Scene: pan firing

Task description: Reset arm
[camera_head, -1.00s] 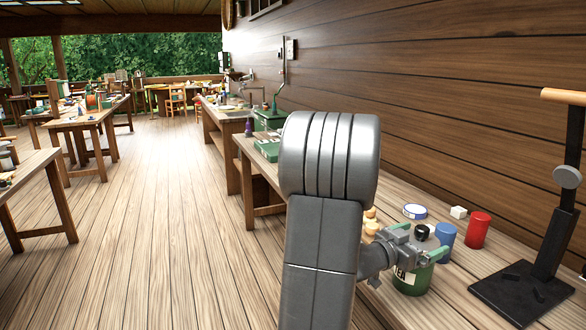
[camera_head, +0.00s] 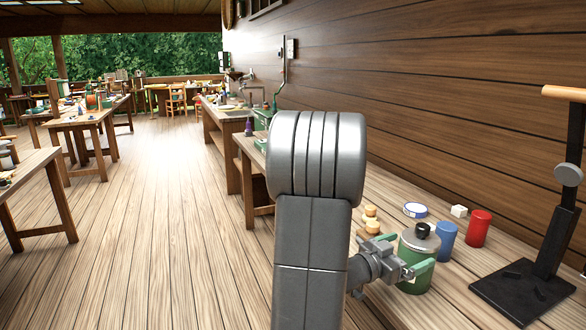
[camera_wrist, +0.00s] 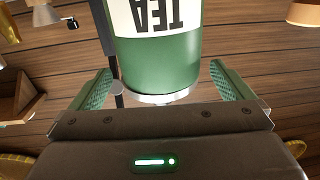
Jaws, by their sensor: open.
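A green tea tin (camera_head: 417,245) with a grey lid and black knob stands upright on the workbench at the right in the head view. My gripper (camera_head: 403,256) is open just in front of the tin, at its near left side. In the wrist view the tin (camera_wrist: 165,62) appears upside down with its "TEA" label. It lies ahead of and between the green finger pads of my gripper (camera_wrist: 160,85), with gaps on both sides. My arm covers part of the bench in the head view.
A blue can (camera_head: 446,234), a red can (camera_head: 478,229), a white block (camera_head: 459,211) and a blue-and-white round container (camera_head: 415,210) stand near the tin. A black stand (camera_head: 520,292) with a wooden handle is at the right. The wall runs behind the bench.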

